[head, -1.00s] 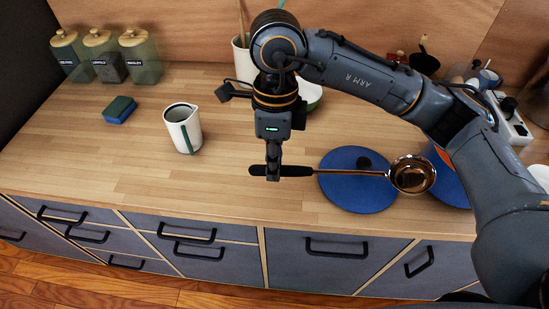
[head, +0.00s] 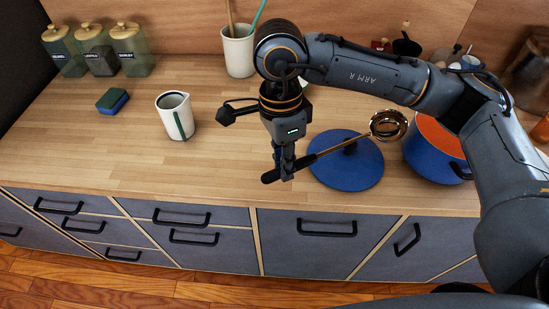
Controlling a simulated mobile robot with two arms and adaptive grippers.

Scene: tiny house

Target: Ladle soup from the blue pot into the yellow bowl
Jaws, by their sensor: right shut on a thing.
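My right gripper (head: 284,170) is shut on the black handle of a ladle (head: 331,151) above the front of the counter. The ladle's copper bowl (head: 388,124) points up and right, in front of my right arm and beside the left rim of the pot in the picture. The blue pot (head: 424,163) stands at the right with no lid on; an orange surface shows inside it. My arm hides part of the pot. The blue lid (head: 345,176) lies on the counter under the ladle. No yellow bowl is visible. My left gripper is not in view.
A white pitcher (head: 176,116) and a blue-green sponge (head: 112,101) stand on the wooden counter (head: 90,160). Several glass jars (head: 130,50) and a white utensil cup (head: 238,52) are at the back. The left front of the counter is clear.

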